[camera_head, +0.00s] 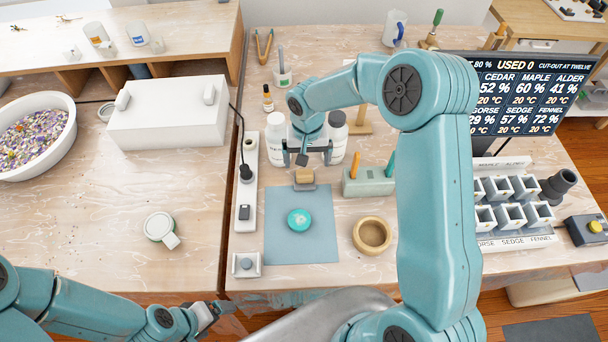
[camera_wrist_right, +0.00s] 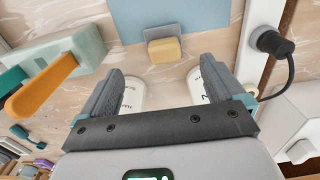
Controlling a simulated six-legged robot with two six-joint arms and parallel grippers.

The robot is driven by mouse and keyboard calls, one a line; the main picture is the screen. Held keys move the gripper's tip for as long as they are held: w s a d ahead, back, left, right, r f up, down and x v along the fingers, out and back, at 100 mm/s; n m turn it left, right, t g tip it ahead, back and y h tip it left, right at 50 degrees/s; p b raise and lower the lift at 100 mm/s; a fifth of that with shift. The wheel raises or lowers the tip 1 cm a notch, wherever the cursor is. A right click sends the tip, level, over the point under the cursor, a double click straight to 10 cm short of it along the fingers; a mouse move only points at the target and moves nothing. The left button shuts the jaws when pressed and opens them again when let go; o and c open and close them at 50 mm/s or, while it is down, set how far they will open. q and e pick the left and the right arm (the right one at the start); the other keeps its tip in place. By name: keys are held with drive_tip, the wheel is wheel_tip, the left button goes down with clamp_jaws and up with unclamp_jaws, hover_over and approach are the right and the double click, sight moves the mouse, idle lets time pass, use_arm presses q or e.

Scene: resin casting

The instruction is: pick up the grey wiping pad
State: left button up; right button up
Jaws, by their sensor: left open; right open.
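A small grey pad (camera_head: 304,187) with a tan block (camera_head: 305,175) against it lies at the far edge of the blue-grey mat (camera_head: 270,235). In the right wrist view the grey pad (camera_wrist_right: 170,31) and tan block (camera_wrist_right: 165,49) appear just beyond and between the fingertips. My right gripper (camera_head: 307,158) is open and empty above the table, pointing down, on the far side of the block; its spread fingers show in the wrist view (camera_wrist_right: 161,68). My left gripper (camera_head: 212,316) is open and empty, low at the table's front edge, far from the pad.
White bottles (camera_head: 276,138) stand behind the right gripper. A pale green holder (camera_head: 370,184) with coloured handles is to its right. A teal disc (camera_head: 299,219) lies on the mat, with a wooden bowl (camera_head: 372,236) beside it. A white power strip (camera_head: 246,185) runs along the left.

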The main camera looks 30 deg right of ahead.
sight(305, 176)
drive_tip(key=f, duration=0.3)
drive_tip(key=shift+w+a+f, duration=0.2)
drive_tip(key=shift+w+f, duration=0.05)
drive_tip(key=shift+f, duration=0.1)
drive_tip(key=shift+s+f, duration=0.15)
drive_tip(key=shift+f, duration=0.15)
drive_tip(key=shift+s+d+f, duration=0.1)
drive_tip(key=shift+s+d, duration=0.05)
drive_tip(key=shift+s, duration=0.05)
drive_tip(key=shift+f+p, duration=0.4)
drive_tip(key=shift+p, duration=0.1)
drive_tip(key=f, duration=0.2)
drive_tip(key=f+p, duration=0.1)
drive_tip(key=f, duration=0.1)
drive_tip(key=shift+w+a, duration=0.25)
drive_tip(key=shift+w, duration=0.05)
drive_tip(key=shift+s+f, duration=0.1)
drive_tip(key=shift+f, duration=0.15)
drive_tip(key=shift+s+d, duration=0.1)
drive_tip(key=shift+w, duration=0.2)
drive_tip(key=c, duration=0.9)
drive_tip(key=shift+c, duration=1.2)
drive_tip(key=shift+s, duration=0.15)
